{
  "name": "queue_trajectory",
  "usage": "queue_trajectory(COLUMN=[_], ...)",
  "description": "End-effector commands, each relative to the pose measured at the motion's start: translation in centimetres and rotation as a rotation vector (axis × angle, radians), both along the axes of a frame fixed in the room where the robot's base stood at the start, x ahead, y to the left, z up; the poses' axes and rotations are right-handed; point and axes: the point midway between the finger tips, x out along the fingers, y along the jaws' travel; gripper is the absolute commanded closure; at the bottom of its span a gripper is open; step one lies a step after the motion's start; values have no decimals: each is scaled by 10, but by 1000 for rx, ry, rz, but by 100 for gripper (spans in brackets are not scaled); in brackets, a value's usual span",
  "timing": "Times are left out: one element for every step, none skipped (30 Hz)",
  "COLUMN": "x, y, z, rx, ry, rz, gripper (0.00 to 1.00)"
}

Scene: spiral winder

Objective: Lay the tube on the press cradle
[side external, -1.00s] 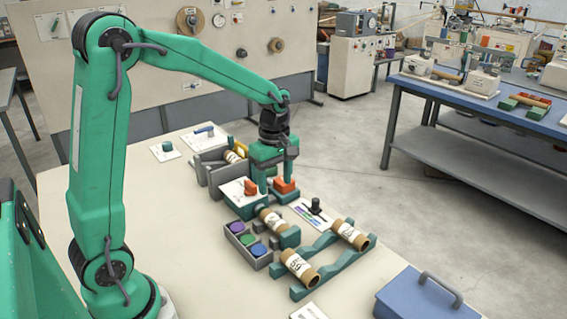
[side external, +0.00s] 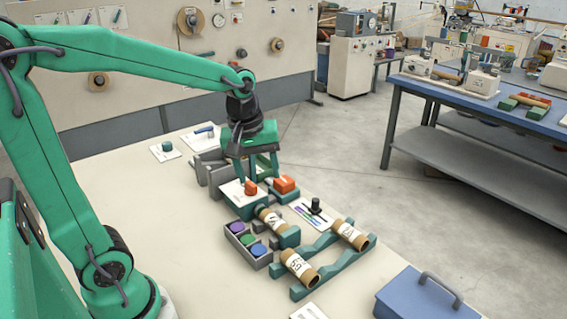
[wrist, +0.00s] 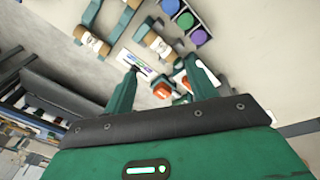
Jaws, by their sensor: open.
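My gripper (side external: 258,179) is open above the far part of the bench, near the orange parts; its fingers also show apart and empty in the wrist view (wrist: 162,67). A brown tube with a white label (side external: 271,219) lies against a green block in the middle. Two more labelled tubes, a near one (side external: 298,266) and a far one (side external: 351,233), lie across a green notched rack (side external: 326,282). In the wrist view, tubes (wrist: 157,43) and (wrist: 95,43) show beyond the fingertips. I cannot tell which fixture is the press cradle. My gripper hides part of the grey holder (side external: 206,165).
A grey tray (side external: 247,263) holds purple, green and blue round pieces. A small card with a black knob (side external: 315,208) lies to the right. A blue box (side external: 428,300) stands at front right.

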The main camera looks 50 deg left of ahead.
Motion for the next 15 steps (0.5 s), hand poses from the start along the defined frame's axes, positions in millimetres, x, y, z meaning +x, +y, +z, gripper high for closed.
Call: queue_trajectory(x=[-9,-14,-20,-25,-30,-36,-41,-46,-53,-58,-62,-69,-73,-78,-83], y=[-3,-4,-6,-8,-9,-11,-13,-14,-15,-16,-18,-19,-20,-21,-23], z=[6,9,13,15,17,20,22,24,26,27,28,29,30,30,31], rx=[13,22,35,45,55,69,81,92,109,121,135,153,167,181,199], ry=[-25,-37,-53,-65,-76,-93,-105,-116,-132,-144,-156,-170,-181,-191,-205], rz=[-61,-101,-153,-193,-233,-286,-324,-364,-415,-454,-493,-544,-582,-619,-668], gripper=[43,43,43,43,43,43,43,43,43,43,43,43,43,43,43])
